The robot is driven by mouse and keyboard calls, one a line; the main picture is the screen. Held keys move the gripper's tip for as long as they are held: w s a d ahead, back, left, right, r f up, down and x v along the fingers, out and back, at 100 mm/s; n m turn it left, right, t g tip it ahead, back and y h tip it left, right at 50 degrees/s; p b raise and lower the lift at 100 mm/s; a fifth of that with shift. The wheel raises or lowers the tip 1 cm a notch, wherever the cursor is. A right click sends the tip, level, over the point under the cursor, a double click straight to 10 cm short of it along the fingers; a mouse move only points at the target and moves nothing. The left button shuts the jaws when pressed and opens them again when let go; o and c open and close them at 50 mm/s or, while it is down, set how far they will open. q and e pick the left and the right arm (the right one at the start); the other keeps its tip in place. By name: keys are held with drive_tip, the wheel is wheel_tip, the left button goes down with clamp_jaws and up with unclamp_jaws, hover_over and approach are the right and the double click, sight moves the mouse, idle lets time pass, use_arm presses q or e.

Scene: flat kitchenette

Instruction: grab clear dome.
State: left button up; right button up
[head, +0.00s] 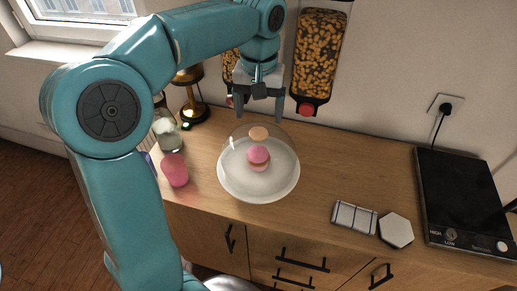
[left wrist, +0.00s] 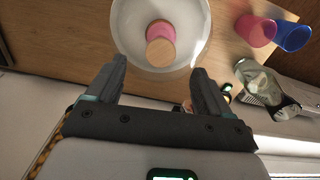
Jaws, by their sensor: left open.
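The clear dome (head: 283,148) stands upright over a white plate (head: 232,190) on the wooden counter. It has a round tan knob (head: 259,133) on top, and pink and tan sweets (head: 259,156) show through it. My left gripper (head: 259,117) points down, open and empty, close to the knob. In the left wrist view the knob (left wrist: 161,52) shows just beyond and between the spread fingertips (left wrist: 160,68), apart from both fingers. The exact height gap is hard to tell. My right gripper is not in view.
A pink cup (head: 174,170), a glass jar (head: 167,130) and a brass-coloured lamp-like object (head: 192,110) stand left of the plate. Cereal dispensers (head: 318,55) hang behind the gripper. Counter between is clear.

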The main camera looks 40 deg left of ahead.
sight(259, 133)
use_arm(q)
drive_tip(key=f, duration=0.2)
drive_tip(key=shift+w+a+f, duration=0.2)
drive_tip(key=shift+w+f, duration=0.05)
drive_tip(key=shift+f, duration=0.15)
wheel_tip(259, 133, down, 4)
drive_tip(key=shift+s+a+r, duration=0.1)
drive_tip(key=shift+r, duration=0.05)
drive_tip(key=shift+f, duration=0.5)
drive_tip(key=shift+r, duration=0.1)
drive_tip(key=c, duration=0.5)
clamp_jaws()
